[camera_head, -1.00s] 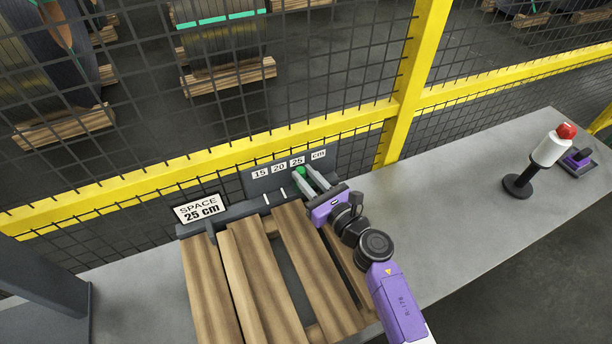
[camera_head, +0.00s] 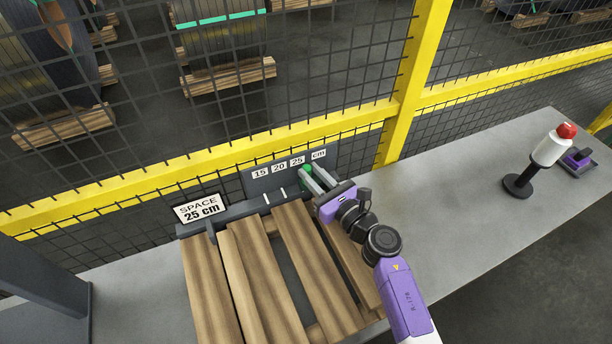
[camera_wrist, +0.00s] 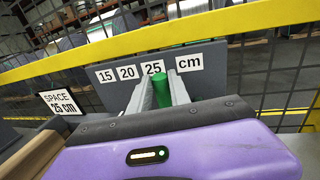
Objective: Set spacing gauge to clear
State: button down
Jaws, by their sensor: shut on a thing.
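The spacing gauge (camera_head: 262,187) is a dark grey back panel with white labels 15, 20, 25 and cm above a dark rail with white marks. My gripper (camera_head: 306,180) is shut on the gauge's green knob (camera_wrist: 160,90), which stands upright between the two grey fingers. In the wrist view the knob is just under the label 25 (camera_wrist: 153,67). In the head view it is between the 25 and cm labels, slightly right of 25. A white sign (camera_head: 200,209) left of the gauge reads "SPACE 25 cm". The fingers hide the rail under the knob.
Several wooden boards (camera_head: 250,275) lie in front of the rail, partly below my arm. A yellow-framed mesh fence (camera_head: 402,95) stands behind the bench. A red-topped white post (camera_head: 550,150) and a purple device (camera_head: 578,160) stand at the right. The grey bench (camera_head: 440,195) between is clear.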

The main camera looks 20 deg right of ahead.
jog(key=d, duration=0.4)
jog(key=shift+d, duration=0.15)
jog(key=c, duration=1.2)
grip_release()
jog(key=shift+s, duration=0.1)
jog(key=shift+s, duration=0.35)
jog(key=b+v, duration=0.1)
jog(key=v, duration=0.6)
